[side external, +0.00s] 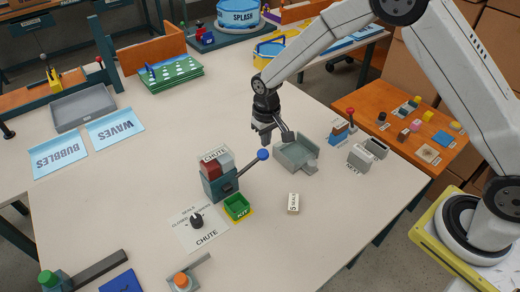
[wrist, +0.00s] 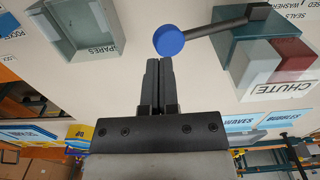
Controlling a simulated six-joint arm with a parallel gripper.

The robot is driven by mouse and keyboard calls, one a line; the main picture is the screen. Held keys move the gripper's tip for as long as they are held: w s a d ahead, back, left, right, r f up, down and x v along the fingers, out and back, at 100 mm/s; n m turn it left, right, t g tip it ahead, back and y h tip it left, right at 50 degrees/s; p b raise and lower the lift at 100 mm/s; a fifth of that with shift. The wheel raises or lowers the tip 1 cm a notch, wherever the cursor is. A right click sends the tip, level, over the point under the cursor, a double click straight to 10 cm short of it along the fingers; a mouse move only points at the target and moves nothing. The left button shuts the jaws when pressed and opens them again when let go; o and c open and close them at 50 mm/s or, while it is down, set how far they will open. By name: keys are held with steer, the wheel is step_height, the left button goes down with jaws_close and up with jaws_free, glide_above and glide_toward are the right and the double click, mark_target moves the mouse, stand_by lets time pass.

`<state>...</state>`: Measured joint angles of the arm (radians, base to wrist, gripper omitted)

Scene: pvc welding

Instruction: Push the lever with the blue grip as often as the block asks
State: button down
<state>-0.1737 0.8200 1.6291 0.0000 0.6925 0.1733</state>
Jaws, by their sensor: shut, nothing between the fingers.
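The lever's round blue grip (side external: 263,155) is at the end of a dark rod that rises right from the CHUTE unit (side external: 221,182), a dark teal box with red and white-grey parts on top. In the wrist view the blue grip (wrist: 168,40) lies just beyond my fingertips. My gripper (side external: 274,138) is shut and empty, pointing down above and slightly right of the grip in the side view. I cannot tell whether they touch. A small pale block (side external: 293,203) with dark lettering lies on the table; its lettering is too small to read surely.
A grey-green SPARES tray (side external: 297,153) is right of the lever. A white CHUTE card with a black knob (side external: 197,222) lies front left. A grey box (side external: 360,158) stands at the right.

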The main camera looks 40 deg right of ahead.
steer(key=shift+f, duration=4)
steer(key=shift+r, duration=4.55)
step_height(320, 180, up, 6)
steer(key=shift+f, duration=0.2)
steer(key=shift+f, duration=0.2)
steer(key=shift+f, duration=3.15)
